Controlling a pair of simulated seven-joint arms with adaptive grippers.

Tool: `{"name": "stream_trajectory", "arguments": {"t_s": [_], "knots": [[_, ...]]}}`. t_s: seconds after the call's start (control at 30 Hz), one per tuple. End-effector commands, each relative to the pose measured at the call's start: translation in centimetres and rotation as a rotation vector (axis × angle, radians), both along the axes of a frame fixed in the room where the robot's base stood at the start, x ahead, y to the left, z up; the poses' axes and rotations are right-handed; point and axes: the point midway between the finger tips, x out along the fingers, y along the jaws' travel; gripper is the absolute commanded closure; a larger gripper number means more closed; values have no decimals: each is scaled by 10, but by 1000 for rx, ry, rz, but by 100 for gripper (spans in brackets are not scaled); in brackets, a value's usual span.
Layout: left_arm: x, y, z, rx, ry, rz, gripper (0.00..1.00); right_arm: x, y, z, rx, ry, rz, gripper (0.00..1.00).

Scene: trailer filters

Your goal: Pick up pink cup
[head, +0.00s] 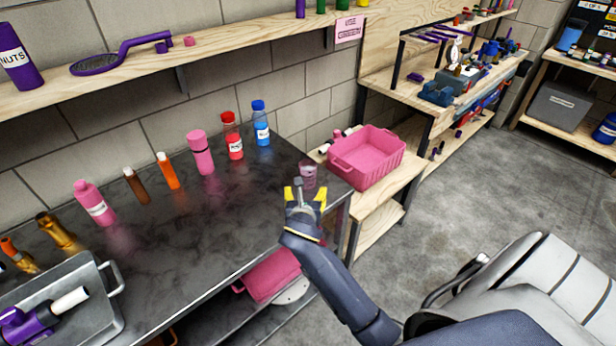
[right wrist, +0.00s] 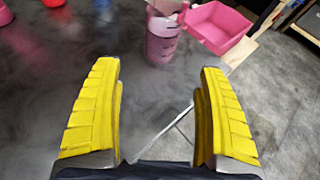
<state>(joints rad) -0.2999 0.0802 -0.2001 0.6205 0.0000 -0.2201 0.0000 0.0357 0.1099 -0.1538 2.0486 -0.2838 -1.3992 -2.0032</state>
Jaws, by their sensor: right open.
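A translucent pink cup (head: 308,175) stands upright on the dark table near its right edge. It also shows in the right wrist view (right wrist: 161,45), beyond and between the two yellow fingers. My right gripper (head: 306,192) is open and empty, just in front of the cup. In the right wrist view, the fingers of my right gripper (right wrist: 160,105) are spread wide and there is a gap between them and the cup. My left gripper is in neither view.
A pink bin (head: 368,176) stands on a wooden shelf right of the cup. Red (head: 232,140) and blue (head: 261,125) bottles and a pink bottle (head: 201,153) stand behind left. A metal tray (head: 95,318) is at the front left. The table's middle is clear.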

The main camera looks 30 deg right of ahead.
Motion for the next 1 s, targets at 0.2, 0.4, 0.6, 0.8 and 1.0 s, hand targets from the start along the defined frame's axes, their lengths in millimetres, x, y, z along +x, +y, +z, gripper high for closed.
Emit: {"name": "stream_trajectory", "arguments": {"t_s": [0.2,0.4,0.6,0.8,1.0], "knots": [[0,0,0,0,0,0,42,31,-22,-16,0,1,-2,24],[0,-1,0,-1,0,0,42,52,-36,-26,0,0,-1,24],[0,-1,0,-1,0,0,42,62,-43,-31,2,-1,-1,24],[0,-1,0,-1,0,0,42,69,-49,-35,2,0,-2,24],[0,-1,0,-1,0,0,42,88,-62,-45,2,0,-1,24]]}}
